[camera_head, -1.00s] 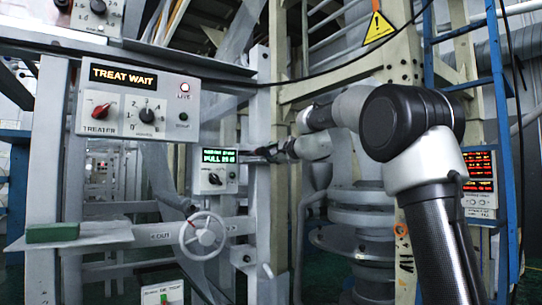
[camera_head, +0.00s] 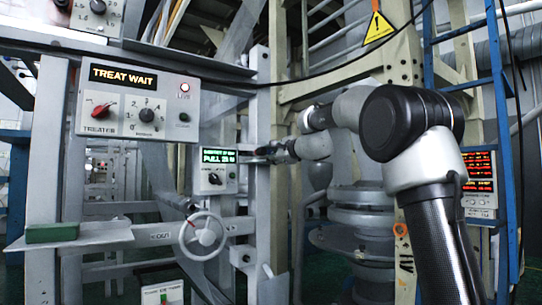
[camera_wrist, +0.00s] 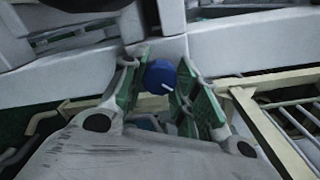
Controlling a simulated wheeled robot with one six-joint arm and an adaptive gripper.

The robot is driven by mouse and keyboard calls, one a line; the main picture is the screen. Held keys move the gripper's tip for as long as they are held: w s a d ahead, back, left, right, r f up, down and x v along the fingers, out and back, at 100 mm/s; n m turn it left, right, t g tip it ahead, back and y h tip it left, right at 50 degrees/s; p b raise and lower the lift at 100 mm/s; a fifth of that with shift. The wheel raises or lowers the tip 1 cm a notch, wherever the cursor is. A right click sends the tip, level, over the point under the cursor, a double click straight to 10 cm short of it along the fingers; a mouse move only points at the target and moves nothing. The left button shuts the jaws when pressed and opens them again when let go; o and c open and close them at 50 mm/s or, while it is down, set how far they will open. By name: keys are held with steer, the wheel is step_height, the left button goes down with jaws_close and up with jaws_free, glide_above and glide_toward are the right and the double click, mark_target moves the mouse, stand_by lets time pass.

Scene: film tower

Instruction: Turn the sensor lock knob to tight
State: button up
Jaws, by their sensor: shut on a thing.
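A round blue knob (camera_wrist: 160,76) with a white pointer line sits between the fingertips of my gripper (camera_wrist: 161,84) in the wrist view. The green-padded fingers stand on both sides of it, shut on it. The pointer line slants toward the lower right of the picture. I cannot read a tight mark. In the head view my gripper (camera_head: 264,151) reaches left to the upright post, and the knob is not discernible there. A small sensor panel (camera_head: 218,181) with a green display and a black dial is just left of the gripper.
A larger panel (camera_head: 165,80) showing "TREAT WAIT" has a red knob and a black dial. A handwheel (camera_head: 202,235) and a shelf with a green block (camera_head: 52,232) are below. Blue ladder rails (camera_head: 497,90) and a red-lit display (camera_head: 479,168) stand right.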

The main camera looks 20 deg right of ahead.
steer(key=shift+f, duration=0.2)
steer(key=o, duration=1)
steer(key=shift+o, duration=0.2)
steer(key=shift+r, duration=0.1)
steer(key=v, duration=1.2)
